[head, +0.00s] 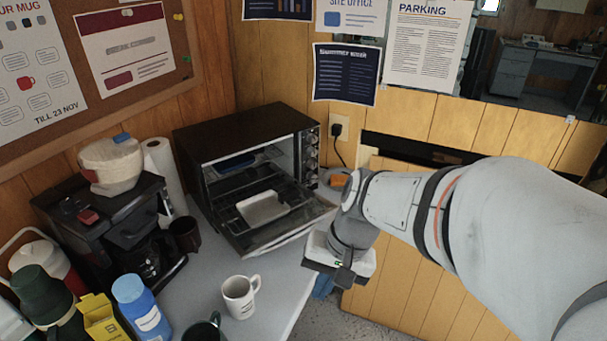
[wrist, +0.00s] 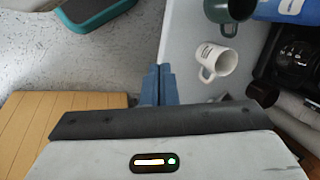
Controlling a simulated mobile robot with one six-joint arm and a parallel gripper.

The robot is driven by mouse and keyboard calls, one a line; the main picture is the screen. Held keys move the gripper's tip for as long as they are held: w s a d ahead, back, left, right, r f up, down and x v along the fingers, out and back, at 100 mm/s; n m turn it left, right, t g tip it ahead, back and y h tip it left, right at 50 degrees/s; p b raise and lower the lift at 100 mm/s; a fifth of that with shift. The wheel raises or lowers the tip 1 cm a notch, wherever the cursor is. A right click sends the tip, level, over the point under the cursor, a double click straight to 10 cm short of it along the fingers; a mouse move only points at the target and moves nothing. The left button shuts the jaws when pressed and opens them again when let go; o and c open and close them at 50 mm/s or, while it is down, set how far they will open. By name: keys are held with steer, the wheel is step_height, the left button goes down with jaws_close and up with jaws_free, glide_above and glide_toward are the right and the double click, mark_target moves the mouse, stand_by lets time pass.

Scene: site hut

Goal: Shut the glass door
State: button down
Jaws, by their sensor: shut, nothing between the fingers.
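The glass door (head: 268,236) belongs to the black toaster oven (head: 246,131) on the counter. It hangs open, folded down toward the front, with its free edge toward the lower right. A pale tray (head: 262,208) shows in the opening; I cannot tell whether it rests on the rack or the door. My gripper (head: 322,288) is off the counter's edge, just right of and below the door's free edge, apparently apart from it. Its blue fingers (wrist: 157,86) are together and empty in the wrist view. I do not make out the door in that view.
A white mug (head: 240,296), which also shows in the wrist view (wrist: 216,62), stands in front of the oven. Open floor (wrist: 75,60) lies beside the counter.

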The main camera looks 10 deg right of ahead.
steer(key=w+f+m+t+y+b, duration=0.4)
steer(key=w+f+m+y+b, duration=0.4)
steer(key=w+f+m+y, duration=0.4)
steer(key=w+d+f+m+t+h+b, duration=0.3)
steer(key=w+d+f+m+t+h, duration=0.15)
steer(key=d+m+t, duration=0.35)
steer(key=w+d+f+m+t+h+b, duration=0.3)
steer(key=w+d+f+m+t, duration=0.3)
steer(key=d, duration=0.4)
steer(key=w+a+r, duration=0.2)
steer(key=w, duration=0.3)
steer(key=w+a+r+m+g, duration=0.1)
steer(key=w+r, duration=0.2)
steer(key=w, duration=0.2)
steer(key=shift+a, duration=0.4)
